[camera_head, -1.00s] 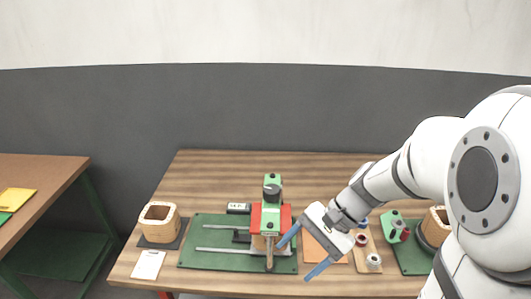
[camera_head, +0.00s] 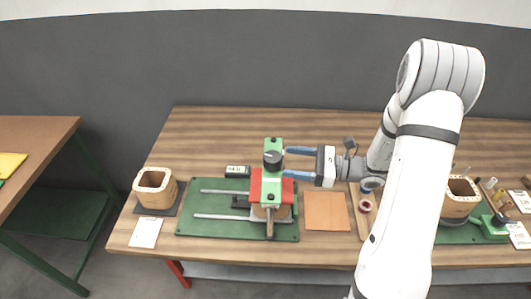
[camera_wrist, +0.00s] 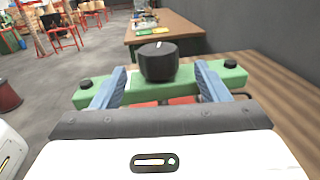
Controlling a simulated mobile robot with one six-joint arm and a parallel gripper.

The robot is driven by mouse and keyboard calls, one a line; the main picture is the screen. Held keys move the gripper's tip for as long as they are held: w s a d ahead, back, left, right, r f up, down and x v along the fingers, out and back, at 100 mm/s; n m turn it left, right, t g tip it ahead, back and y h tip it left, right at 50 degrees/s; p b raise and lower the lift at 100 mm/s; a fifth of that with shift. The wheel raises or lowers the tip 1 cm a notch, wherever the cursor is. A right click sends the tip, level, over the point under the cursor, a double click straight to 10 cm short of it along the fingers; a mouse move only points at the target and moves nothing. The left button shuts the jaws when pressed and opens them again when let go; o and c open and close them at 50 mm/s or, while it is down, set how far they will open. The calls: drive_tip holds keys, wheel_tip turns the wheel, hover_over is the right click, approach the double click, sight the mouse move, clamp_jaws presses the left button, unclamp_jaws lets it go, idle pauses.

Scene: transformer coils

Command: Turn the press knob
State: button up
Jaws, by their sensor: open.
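The press (camera_head: 256,187) stands on a green base plate (camera_head: 190,225), with a green top bar and a red plate. Its black round knob (camera_head: 272,159) sits on top of the green bar. In the wrist view the knob (camera_wrist: 158,62) has a white mark on top and lies just beyond and between my fingertips. My gripper (camera_head: 286,162) is open and level, pointing left at the knob from its right side. The blue fingers (camera_wrist: 166,84) are over or beside the green bar (camera_wrist: 180,88); I cannot tell whether they touch it.
A wooden coil form (camera_head: 155,188) stands on a dark mat at the left, with a white card (camera_head: 146,232) in front. An orange board (camera_head: 327,211) and a spool (camera_head: 366,205) lie right of the press. Another coil form (camera_head: 461,196) stands farther right.

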sight(268, 157)
drive_tip(key=a, duration=0.2)
drive_tip(key=a+p, duration=0.1)
drive_tip(key=a, duration=0.2)
drive_tip(key=w+a+p, duration=0.1)
drive_tip(key=a, duration=0.1)
drive_tip(key=shift+w+a, duration=0.1)
drive_tip(key=shift+a, duration=0.15)
drive_tip(key=shift+c, duration=0.6)
drive_tip(key=c, duration=0.9)
drive_tip(key=shift+o, duration=0.2)
drive_tip(key=m+t+h+b, duration=0.1)
drive_tip(key=m+t, duration=0.1)
drive_tip(key=t, duration=0.1)
drive_tip(key=shift+f+b, duration=0.1)
drive_tip(key=shift+b, duration=0.3)
drive_tip(key=shift+w+d+r+m+t+h+b, duration=0.15)
drive_tip(key=shift+m+t+h+b, duration=0.3)
drive_tip(key=shift+m+t, duration=0.35)
drive_tip(key=shift+w+a+r+m+t+h+b, duration=0.1)
drive_tip(key=shift+m+t+h+b, duration=0.3)
drive_tip(key=shift+t, duration=0.6)
drive_tip(key=o, duration=1)
drive_tip(key=shift+f, duration=0.1)
